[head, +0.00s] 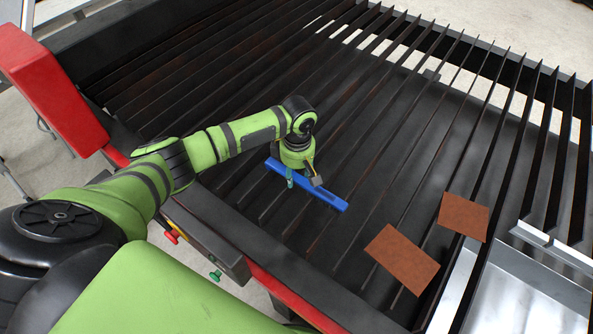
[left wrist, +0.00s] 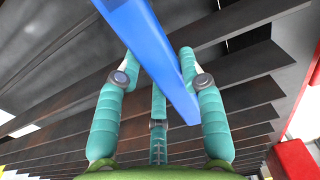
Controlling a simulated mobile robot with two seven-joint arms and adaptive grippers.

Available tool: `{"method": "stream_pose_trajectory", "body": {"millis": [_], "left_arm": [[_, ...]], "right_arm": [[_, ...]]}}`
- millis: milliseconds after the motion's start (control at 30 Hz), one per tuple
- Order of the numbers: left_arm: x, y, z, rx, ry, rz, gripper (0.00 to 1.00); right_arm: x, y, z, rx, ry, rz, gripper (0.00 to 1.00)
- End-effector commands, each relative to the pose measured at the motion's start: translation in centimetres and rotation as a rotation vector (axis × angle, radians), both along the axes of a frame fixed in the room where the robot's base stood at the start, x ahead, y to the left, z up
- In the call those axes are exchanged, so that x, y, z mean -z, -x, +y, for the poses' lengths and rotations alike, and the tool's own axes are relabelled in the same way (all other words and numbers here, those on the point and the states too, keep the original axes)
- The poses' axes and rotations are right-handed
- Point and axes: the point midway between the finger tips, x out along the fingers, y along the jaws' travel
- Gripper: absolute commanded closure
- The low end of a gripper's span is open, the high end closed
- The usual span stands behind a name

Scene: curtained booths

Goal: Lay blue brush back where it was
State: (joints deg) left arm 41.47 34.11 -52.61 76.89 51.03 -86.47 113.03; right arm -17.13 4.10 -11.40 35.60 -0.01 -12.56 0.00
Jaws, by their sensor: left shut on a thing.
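The blue brush (head: 328,198) is a long, narrow blue bar over the dark slatted bed (head: 395,120), near the bed's front edge. My left gripper (head: 300,182) reaches down from above and is shut on the brush. In the left wrist view the brush (left wrist: 150,42) runs slantwise between the teal fingers of my left gripper (left wrist: 160,62). Slats show behind it. I cannot tell whether the brush touches the slats or hangs just above them. My right gripper is not in view.
Two brown plates, one nearer (head: 402,259) and one farther (head: 464,217), lie on the slats at the right. A bright metal tray (head: 525,290) is at the lower right. A red block (head: 50,85) stands at the left corner. The slats beyond the brush are clear.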

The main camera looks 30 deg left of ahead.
Motion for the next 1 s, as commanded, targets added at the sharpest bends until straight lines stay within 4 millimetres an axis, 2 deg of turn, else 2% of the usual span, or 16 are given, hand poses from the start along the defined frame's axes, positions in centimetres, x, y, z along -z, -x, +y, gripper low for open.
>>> {"method": "stream_pose_trajectory", "body": {"millis": [167,200,233,267,667,767,1000], "left_arm": [[0.0,0.0,0.0,0.000,0.001,-0.001,1.00],[0.0,0.0,0.0,0.000,0.001,-0.001,0.53],[0.0,0.0,0.0,0.000,0.001,-0.001,0.41],[0.0,0.0,0.0,0.000,0.001,-0.001,0.33],[-0.4,0.0,0.0,0.000,0.001,-0.001,0.33],[-1.6,-0.1,-0.1,0.000,0.001,-0.003,0.33],[-6.7,-0.2,-0.1,0.000,0.002,-0.005,0.33]], "right_arm": [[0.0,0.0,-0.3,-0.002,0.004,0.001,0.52],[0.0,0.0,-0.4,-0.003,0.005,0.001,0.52],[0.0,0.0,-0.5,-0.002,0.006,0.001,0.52],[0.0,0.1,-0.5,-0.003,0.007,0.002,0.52],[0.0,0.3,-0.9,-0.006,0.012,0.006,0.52],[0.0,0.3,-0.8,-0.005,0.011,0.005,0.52],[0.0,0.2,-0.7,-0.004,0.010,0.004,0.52]]}}
